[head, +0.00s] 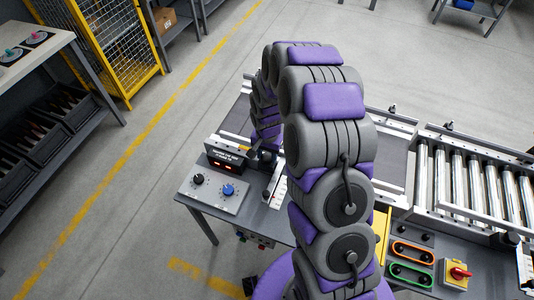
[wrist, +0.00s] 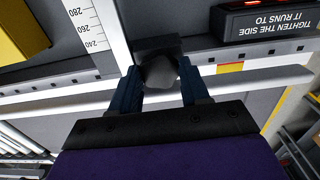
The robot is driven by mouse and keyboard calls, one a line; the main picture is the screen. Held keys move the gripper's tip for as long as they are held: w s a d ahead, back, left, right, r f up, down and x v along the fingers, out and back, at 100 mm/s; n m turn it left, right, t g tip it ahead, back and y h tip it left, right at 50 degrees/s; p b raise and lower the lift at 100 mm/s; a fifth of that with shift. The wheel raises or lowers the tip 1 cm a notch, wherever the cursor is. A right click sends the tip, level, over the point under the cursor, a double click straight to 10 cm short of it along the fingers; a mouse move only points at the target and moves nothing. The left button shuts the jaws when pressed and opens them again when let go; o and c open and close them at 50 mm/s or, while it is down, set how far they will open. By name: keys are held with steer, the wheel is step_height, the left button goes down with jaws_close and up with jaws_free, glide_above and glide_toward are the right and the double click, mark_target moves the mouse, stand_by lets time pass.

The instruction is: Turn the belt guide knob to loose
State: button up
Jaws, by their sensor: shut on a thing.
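The belt guide knob (wrist: 160,73) is a dark grey, faceted knob on a black mount, at the upper middle of the wrist view. My gripper (wrist: 159,82) has its two blue fingers on either side of it, shut on the knob. A white scale (wrist: 88,22) marked 240 to 280 stands left of the knob. In the head view, my gripper (head: 263,157) is small and dark beside the conveyor's near edge, and my arm partly covers this area. I cannot read the knob's loose or tight setting.
A black sign (wrist: 265,20) reading "TIGHTEN THE SIDE IT RUNS TO" is close to the right of the knob. A control panel (head: 214,205) with black and blue knobs and a lit display (head: 226,160) stand left of my gripper. The roller conveyor (head: 470,180) is at right.

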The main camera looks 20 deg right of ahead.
steer(key=shift+r+n+p, duration=0.1)
steer(key=shift+n+p, duration=0.3)
steer(key=shift+c, duration=0.3)
steer(key=shift+r+n+p, duration=0.1)
steer(key=shift+n+p, duration=0.75)
steer(key=shift+n, duration=0.15)
steer(key=n+p, duration=0.1)
steer(key=n, duration=0.1)
steer(key=shift+n+p, duration=0.3)
steer(key=shift+p, duration=0.1)
steer(key=n+p, duration=0.2)
steer(key=n, duration=0.1)
steer(key=shift+n, duration=0.3)
steer(key=shift+w+n+p, duration=0.1)
steer(key=shift+n+p, duration=0.75)
steer(key=shift+n, duration=0.95)
steer(key=o, duration=1.1)
steer(key=shift+c, duration=0.2)
